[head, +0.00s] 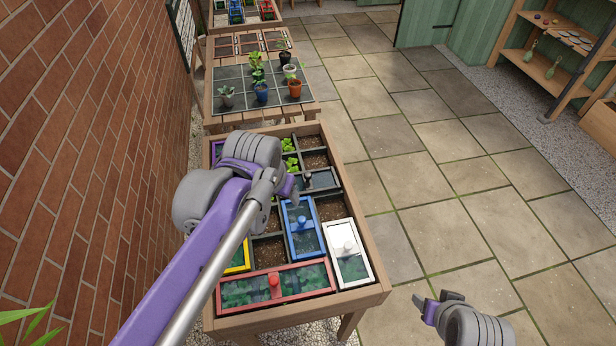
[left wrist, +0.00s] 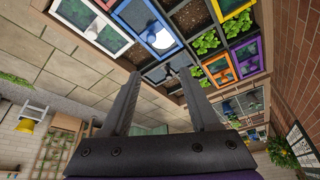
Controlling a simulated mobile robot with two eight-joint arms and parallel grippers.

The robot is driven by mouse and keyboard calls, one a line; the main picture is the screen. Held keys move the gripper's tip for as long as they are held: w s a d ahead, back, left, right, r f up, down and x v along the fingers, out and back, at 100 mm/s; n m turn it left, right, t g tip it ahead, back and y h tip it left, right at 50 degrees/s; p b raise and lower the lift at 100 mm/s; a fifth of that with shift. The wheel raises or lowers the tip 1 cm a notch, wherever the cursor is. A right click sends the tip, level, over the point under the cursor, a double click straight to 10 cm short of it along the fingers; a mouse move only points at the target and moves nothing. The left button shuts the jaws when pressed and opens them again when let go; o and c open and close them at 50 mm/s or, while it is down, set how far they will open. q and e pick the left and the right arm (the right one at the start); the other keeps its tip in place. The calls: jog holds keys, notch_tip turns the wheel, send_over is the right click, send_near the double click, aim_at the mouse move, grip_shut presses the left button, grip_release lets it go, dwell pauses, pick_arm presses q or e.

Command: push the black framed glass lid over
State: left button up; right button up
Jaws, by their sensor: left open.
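The black framed glass lid (head: 322,180) lies over a cell near the right side of the planter box, its dark knob standing at its left part. Part of it also shows in the left wrist view (left wrist: 158,73), beyond my fingertips. My left gripper (head: 291,187) is low over the box, just left of the knob, and my arm hides the cells behind it. In the left wrist view its two fingers (left wrist: 160,78) are apart with nothing held between them. I cannot tell whether a finger touches the knob. My right gripper (head: 436,300) is empty, over the paving, with fingers apart.
A blue framed lid (head: 303,228) lies just in front of the black one. A white framed lid (head: 347,253) and a red framed lid (head: 275,284) cover the front cells. A brick wall (head: 100,130) stands close on the left. Paving on the right is clear.

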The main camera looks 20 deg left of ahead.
pick_arm(q)
jog(key=w+f+m+g+b, duration=0.15)
jog(key=w+b, duration=0.25)
jog(key=w, duration=1)
jog(key=g+b, duration=0.3)
jog(key=b, duration=0.1)
send_over(308, 174)
notch_tip(308, 174, down, 8)
jog(key=shift+m, duration=0.45)
notch_tip(308, 174, down, 10)
jog(key=shift+s+r+b, duration=0.1)
jog(key=shift+b, duration=0.9)
pick_arm(e)
jog(key=s+f, duration=0.3)
jog(key=f, duration=0.9)
jog(key=shift+f+g, duration=0.3)
jog(key=shift+f, duration=0.1)
pick_arm(q)
grip_shut()
